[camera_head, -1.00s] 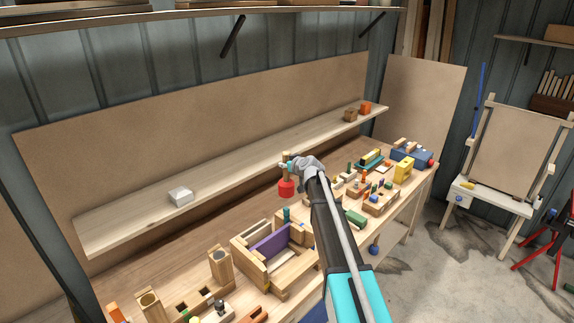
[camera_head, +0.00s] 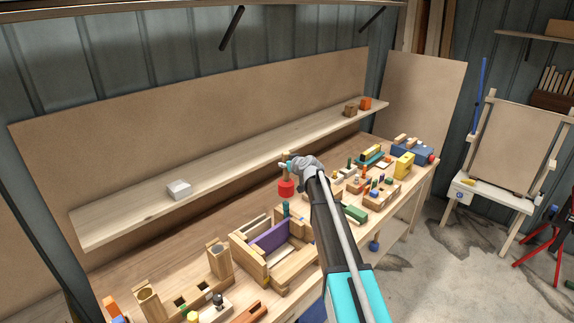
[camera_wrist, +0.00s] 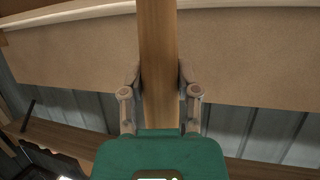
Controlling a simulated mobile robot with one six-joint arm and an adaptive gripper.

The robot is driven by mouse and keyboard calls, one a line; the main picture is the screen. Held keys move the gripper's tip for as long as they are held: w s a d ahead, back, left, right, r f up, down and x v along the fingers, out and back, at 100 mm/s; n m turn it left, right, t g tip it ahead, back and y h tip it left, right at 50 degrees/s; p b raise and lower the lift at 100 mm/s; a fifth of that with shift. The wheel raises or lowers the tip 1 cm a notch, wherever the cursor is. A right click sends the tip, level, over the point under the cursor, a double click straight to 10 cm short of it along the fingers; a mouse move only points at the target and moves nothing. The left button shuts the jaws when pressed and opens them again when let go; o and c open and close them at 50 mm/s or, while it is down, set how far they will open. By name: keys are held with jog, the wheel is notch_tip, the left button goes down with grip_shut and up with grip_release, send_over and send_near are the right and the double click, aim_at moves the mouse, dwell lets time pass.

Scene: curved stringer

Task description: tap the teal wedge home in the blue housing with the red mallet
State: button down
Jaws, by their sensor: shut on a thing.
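The red mallet (camera_head: 286,188) hangs head down from my gripper (camera_head: 287,167). My gripper is shut on its wooden handle, which shows upright between the fingers in the wrist view (camera_wrist: 158,60). The teal wedge (camera_head: 286,209) stands upright just below the mallet head, at the back of a wooden frame with a purple panel (camera_head: 270,238). The head looks slightly above the wedge; I cannot tell for sure whether they touch. A small blue patch (camera_head: 302,219) shows beside the wedge, partly hidden by wood and my arm; I cannot tell if it is the blue housing.
A long shelf (camera_head: 130,218) runs behind the bench, with a white block (camera_head: 179,189) on it. Toys and blocks, including a green block (camera_head: 355,213) and a yellow block (camera_head: 404,166), crowd the bench right of my arm. Wooden holders (camera_head: 219,262) stand at front left.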

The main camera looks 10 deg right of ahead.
aim_at(288, 177)
jog(key=shift+f+b, duration=3.1)
jog(key=shift+f, duration=0.1)
notch_tip(288, 177, up, 5)
jog(key=p, duration=0.5)
jog(key=shift+r, duration=0.15)
jog(key=shift+f, duration=0.2)
jog(key=shift+f, duration=0.2)
jog(key=shift+b, duration=0.3)
